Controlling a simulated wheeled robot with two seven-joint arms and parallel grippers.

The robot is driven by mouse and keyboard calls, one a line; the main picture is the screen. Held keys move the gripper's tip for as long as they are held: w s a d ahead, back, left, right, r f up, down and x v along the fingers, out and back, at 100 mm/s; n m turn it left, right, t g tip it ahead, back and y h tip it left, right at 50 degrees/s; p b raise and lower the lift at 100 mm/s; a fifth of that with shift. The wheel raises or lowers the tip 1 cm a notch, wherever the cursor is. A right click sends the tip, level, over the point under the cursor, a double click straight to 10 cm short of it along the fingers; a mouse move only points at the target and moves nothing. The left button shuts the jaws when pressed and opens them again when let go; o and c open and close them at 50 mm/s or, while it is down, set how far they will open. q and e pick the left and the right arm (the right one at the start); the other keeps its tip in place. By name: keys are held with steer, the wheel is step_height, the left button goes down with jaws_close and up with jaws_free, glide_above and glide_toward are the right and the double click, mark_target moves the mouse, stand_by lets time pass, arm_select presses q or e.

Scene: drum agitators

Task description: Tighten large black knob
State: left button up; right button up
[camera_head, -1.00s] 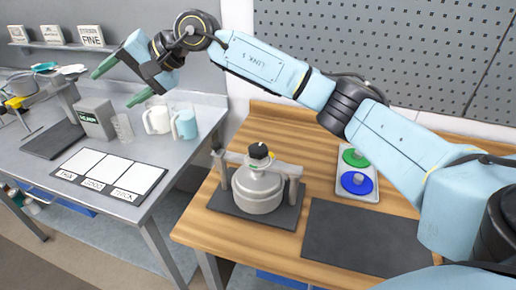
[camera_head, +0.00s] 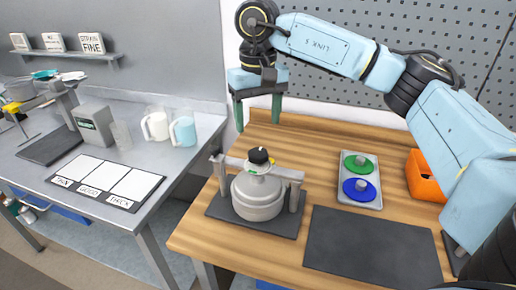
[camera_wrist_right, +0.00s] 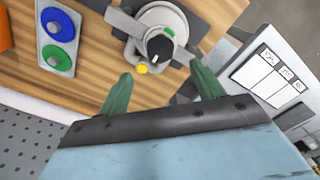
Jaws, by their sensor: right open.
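My left gripper is not in view.
A grey tray (camera_head: 372,201) with a green and a blue disc stands right of the drum. An orange bin (camera_head: 424,178) is farther right. A bare dark mat (camera_head: 368,245) lies in front. A metal table (camera_head: 60,205) with cups and a labelled card stands at left.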

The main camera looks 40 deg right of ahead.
mark_target(258, 153)
step_height(258, 153, down, 9)
steer(key=shift+r, duration=0.2)
steer(key=c, duration=1)
